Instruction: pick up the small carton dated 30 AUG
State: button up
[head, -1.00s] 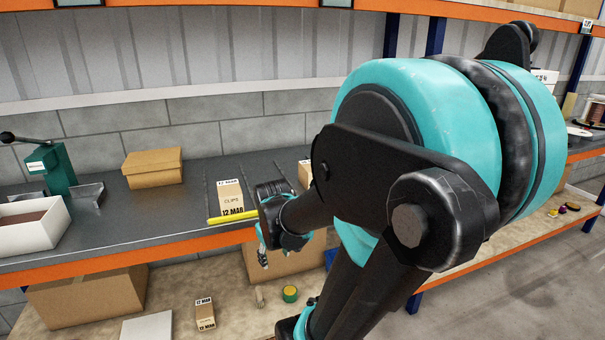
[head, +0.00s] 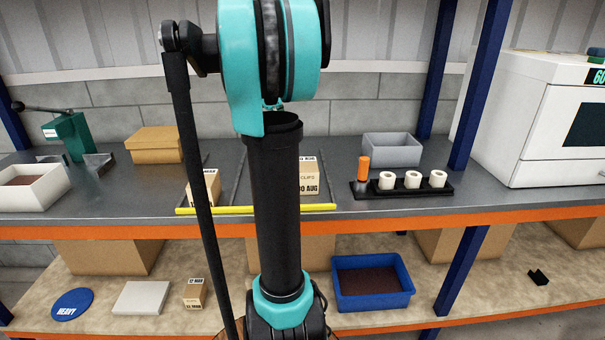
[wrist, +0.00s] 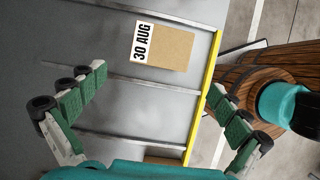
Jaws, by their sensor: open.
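The small carton dated 30 AUG (head: 310,187) is brown with a white label. It stands on the grey upper shelf behind the yellow front strip, partly hidden by my arm in the head view. In the wrist view the carton (wrist: 168,48) lies between two metal divider rails, near the top of the picture. My gripper (wrist: 157,82) is open and empty. Its green-padded fingers are spread wide, and the carton shows beyond and between them, apart from both. I cannot make out my gripper's fingers in the head view.
Another carton (head: 207,184) stands in a lane to the left, partly behind my arm. The yellow strip (head: 225,210) edges the lanes. A black holder with white rolls (head: 411,190) and a grey bin (head: 392,150) stand to the right. A wooden round object (wrist: 258,82) is right in the wrist view.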

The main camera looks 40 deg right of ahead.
jog(key=x, duration=1.1)
jog(key=shift+s+f, duration=0.1)
jog(key=shift+f, duration=0.3)
jog(key=shift+x, duration=2.65)
jog(key=shift+s+d+r, duration=0.1)
jog(key=shift+s+d, duration=0.1)
jog(key=shift+c, duration=0.2)
jog(key=c, duration=1.2)
